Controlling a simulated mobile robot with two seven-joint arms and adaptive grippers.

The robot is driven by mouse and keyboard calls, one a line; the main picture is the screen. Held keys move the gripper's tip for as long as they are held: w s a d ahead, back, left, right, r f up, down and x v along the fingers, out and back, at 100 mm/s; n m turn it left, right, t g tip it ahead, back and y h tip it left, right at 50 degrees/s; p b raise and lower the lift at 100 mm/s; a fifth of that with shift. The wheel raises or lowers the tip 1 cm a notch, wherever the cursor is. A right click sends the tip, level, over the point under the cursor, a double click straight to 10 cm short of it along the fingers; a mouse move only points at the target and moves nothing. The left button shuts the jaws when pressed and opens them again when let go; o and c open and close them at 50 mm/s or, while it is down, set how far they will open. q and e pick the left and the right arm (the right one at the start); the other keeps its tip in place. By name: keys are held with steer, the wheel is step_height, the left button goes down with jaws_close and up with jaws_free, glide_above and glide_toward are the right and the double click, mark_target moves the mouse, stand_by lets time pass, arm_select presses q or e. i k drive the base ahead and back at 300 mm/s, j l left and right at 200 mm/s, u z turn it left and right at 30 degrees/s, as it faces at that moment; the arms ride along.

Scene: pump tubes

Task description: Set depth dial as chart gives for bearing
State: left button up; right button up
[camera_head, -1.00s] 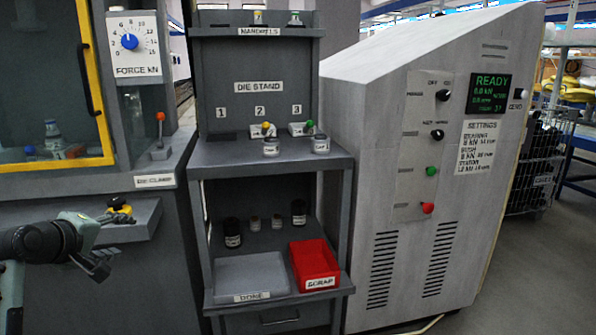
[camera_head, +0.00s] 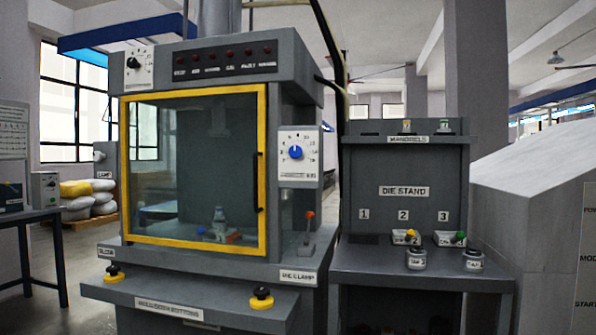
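A white dial plate with a black knob (camera_head: 135,63) is at the upper left of the grey press; its small label is unreadable here, so I cannot tell if it is the depth dial. A second plate with a blue knob (camera_head: 296,153) is on the press's right post; the earlier view labels it FORCE kN. A white sheet with lines of text (camera_head: 13,131) is at the far left edge, too small to read. The settings card on the white cabinet is out of view now. Neither of my grippers shows.
The press's yellow-framed glass door (camera_head: 262,170) is closed. Yellow-black buttons (camera_head: 262,298) sit on the front ledge, and a red-tipped lever (camera_head: 308,228) stands at right. The die stand (camera_head: 404,165) is right of the press; a dark table (camera_head: 35,214) stands left.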

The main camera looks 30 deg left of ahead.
mark_target(132, 62)
steer(key=u, duration=1.75)
steer(key=z, duration=2.75)
steer(key=u, duration=0.55)
steer(key=j+u, duration=0.3)
steer(key=i+j+u, duration=0.15)
steer(key=j+u, duration=0.15)
steer(key=i+j+u, duration=0.15)
steer(key=j+u, duration=0.15)
steer(key=j, duration=0.15)
